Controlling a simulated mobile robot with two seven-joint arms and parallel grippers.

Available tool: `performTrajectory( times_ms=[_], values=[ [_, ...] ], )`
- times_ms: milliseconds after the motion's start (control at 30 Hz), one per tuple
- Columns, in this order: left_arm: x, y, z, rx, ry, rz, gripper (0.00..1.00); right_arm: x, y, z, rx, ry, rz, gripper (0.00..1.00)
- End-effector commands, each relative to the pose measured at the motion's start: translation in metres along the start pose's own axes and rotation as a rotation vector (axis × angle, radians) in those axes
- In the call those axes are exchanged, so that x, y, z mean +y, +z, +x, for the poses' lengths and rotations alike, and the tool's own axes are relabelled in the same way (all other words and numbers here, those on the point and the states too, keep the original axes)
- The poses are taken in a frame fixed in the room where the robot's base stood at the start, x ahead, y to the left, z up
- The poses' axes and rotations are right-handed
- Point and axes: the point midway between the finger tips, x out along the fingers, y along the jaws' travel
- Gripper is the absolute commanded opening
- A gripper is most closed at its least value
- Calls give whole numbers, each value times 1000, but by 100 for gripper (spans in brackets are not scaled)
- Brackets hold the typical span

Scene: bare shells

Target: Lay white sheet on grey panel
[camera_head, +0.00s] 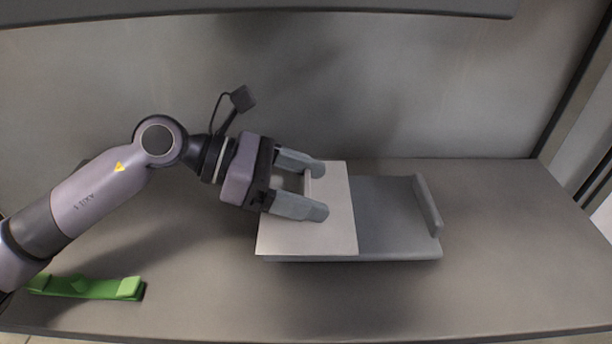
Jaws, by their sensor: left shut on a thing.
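The white sheet (338,225) is a flat, pale plate lying over the left part of the grey panel (390,225), with its right edge near the panel's middle. The panel's right part is bare, with a raised grey lip along its right end. My left gripper (315,189) comes in from the left over the sheet. Its two fingers stand apart and are shut on the sheet, where a pale raised edge shows between them. Whether the sheet rests flat on the panel all over is hidden. My right gripper is not in view.
A green bracket-like piece (88,287) lies at the front left of the grey shelf (490,270). A grey wall (420,90) stands behind, with a dark ledge (260,10) above. The shelf is clear to the right of the panel.

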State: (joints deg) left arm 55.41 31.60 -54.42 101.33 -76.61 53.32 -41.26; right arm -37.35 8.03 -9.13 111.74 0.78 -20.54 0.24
Motion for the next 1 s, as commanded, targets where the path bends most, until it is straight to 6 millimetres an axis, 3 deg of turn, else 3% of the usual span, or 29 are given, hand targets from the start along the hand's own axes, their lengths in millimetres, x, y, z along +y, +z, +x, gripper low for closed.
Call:
performTrajectory(
  times_ms=[133,433,467,500,533,767,1000],
  values=[
    [0,-10,4,0,1,0,49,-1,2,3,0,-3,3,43],
    [0,-11,4,0,1,1,49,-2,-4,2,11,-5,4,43],
    [0,-11,4,0,1,1,84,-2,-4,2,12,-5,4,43],
    [0,-11,4,0,1,1,97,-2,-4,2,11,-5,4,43],
    [0,-11,4,0,1,1,100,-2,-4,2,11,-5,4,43],
    [0,-11,3,0,1,1,100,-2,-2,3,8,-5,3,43],
    [1,-13,-28,1,5,1,100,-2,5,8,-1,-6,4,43]
  ],
)
